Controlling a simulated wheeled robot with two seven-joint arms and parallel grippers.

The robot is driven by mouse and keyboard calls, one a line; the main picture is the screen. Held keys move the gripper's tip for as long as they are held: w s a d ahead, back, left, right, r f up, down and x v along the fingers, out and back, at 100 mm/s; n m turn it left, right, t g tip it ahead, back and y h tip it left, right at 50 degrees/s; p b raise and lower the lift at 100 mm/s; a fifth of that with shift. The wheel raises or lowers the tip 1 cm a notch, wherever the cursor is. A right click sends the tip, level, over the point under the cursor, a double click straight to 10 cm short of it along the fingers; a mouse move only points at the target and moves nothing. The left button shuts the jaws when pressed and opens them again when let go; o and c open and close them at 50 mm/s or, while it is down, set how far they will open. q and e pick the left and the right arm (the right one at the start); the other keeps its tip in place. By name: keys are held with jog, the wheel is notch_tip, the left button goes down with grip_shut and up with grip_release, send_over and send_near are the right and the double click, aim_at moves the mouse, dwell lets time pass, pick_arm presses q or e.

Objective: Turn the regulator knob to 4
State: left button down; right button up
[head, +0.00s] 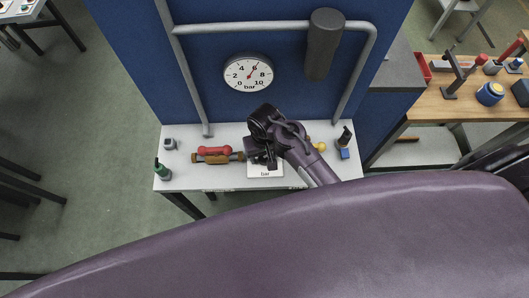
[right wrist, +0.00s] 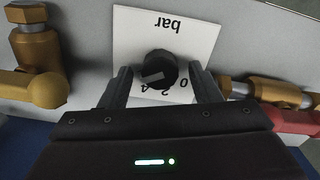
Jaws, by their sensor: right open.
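The regulator knob (right wrist: 157,68) is black and round, with a pale mark on its face. It sits on a white plate (right wrist: 185,38) that reads "bar" upside down in the right wrist view; the digits 0, 2 and 4 show. My right gripper (right wrist: 161,72) is open, its fingers on either side of the knob; I cannot tell whether they touch it. In the head view my right gripper (head: 262,150) hides the knob. The round gauge (head: 248,73) has its needle near 6. My left gripper is not in view.
Brass fittings (right wrist: 38,50) stand beside the plate. A red and brass part (head: 214,153) lies to the left on the white table (head: 185,183). A green bottle-like item (head: 161,170) is at the left edge. Grey pipes (head: 185,75) and a dark cylinder (head: 323,45) stand before the blue panel.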

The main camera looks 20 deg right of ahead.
jog(key=shift+s, duration=0.1)
jog(key=c, duration=1)
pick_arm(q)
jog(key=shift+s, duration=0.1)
pick_arm(e)
jog(key=n, duration=0.3)
jog(key=shift+n, duration=0.4)
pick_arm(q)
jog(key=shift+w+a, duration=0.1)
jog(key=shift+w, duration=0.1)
pick_arm(e)
jog(key=shift+n, duration=2)
